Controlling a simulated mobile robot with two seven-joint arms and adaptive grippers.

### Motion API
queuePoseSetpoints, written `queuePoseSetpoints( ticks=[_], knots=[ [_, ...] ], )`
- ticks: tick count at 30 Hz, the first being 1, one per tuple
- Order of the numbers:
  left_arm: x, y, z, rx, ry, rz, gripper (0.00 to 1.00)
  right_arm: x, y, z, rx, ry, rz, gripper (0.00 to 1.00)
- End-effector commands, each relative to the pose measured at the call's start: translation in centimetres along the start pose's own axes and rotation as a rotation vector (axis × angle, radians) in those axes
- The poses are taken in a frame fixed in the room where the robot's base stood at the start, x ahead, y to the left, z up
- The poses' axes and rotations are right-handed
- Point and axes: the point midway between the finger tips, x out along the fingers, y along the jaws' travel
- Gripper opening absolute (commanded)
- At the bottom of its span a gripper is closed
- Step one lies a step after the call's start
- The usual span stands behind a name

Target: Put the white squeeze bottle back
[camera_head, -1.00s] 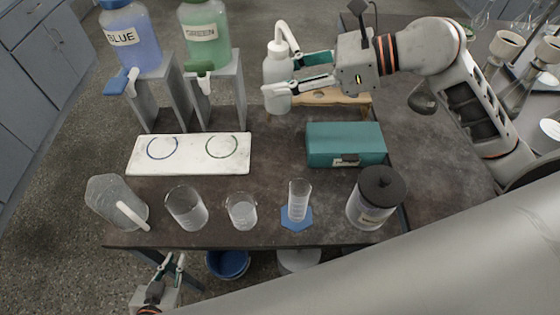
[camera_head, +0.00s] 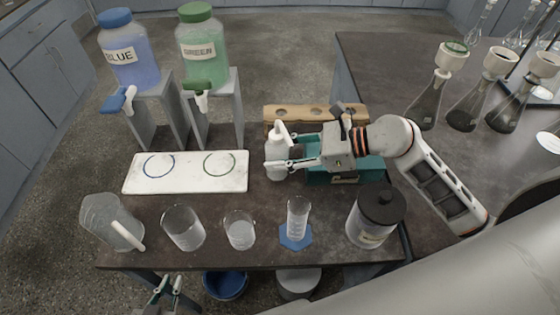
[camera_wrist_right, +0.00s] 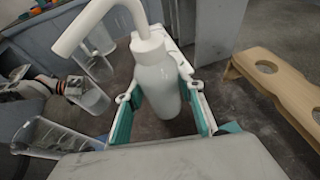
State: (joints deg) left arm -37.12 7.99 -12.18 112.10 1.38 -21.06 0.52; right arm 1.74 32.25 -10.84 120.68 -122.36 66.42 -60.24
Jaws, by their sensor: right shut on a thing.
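The white squeeze bottle (camera_head: 276,163) is upright between the fingers of my right gripper (camera_head: 292,152), left of the teal box. In the right wrist view the bottle (camera_wrist_right: 158,88) stands between the teal-padded fingers (camera_wrist_right: 160,115), its bent spout toward the upper left. I cannot tell whether its base touches the table. A wooden rack (camera_head: 346,112) with round holes lies behind it at the table's back edge; it also shows in the right wrist view (camera_wrist_right: 285,85). My left gripper (camera_head: 166,289) is low beyond the table's front edge, fingers apart and empty.
A teal box (camera_head: 374,172) sits right of the bottle, partly behind my right gripper. A white board (camera_head: 187,180) with two rings lies left. A jug (camera_head: 108,222), beakers, a cylinder (camera_head: 297,215) and a black-lidded jar (camera_head: 374,225) line the front. Dispensers stand back left.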

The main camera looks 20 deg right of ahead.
Motion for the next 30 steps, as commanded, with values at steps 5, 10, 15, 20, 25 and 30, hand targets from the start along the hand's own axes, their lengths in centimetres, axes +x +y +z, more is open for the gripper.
queuePoseSetpoints(
  ticks=[5, 10, 15, 20, 25, 30],
  knots=[
    [0.1, 0.0, 0.1, 0.0, 0.001, 0.0, 0.14, 1.0, 0.1, -2.3, 0.004, -0.001, 0.001, 0.32],
    [0.1, 0.0, 0.0, 0.0, 0.003, -0.001, 0.14, 1.2, 0.1, -2.7, 0.001, -0.002, 0.001, 0.32],
    [0.1, -0.1, -0.1, 0.0, 0.006, -0.001, 0.14, 1.2, 0.1, -2.7, 0.001, -0.001, 0.001, 0.32],
    [0.2, 0.0, 0.0, 0.0, 0.005, -0.001, 0.14, 1.3, 0.1, -3.0, 0.002, 0.0, 0.001, 0.48],
    [0.1, 0.0, 0.0, 0.0, 0.005, -0.001, 0.14, 1.3, 0.1, -3.0, 0.002, 0.0, 0.001, 0.54],
    [0.2, 0.0, 0.2, 0.0, 0.003, 0.0, 0.14, 1.3, 0.1, -3.0, 0.002, 0.0, 0.001, 0.54]
  ],
)
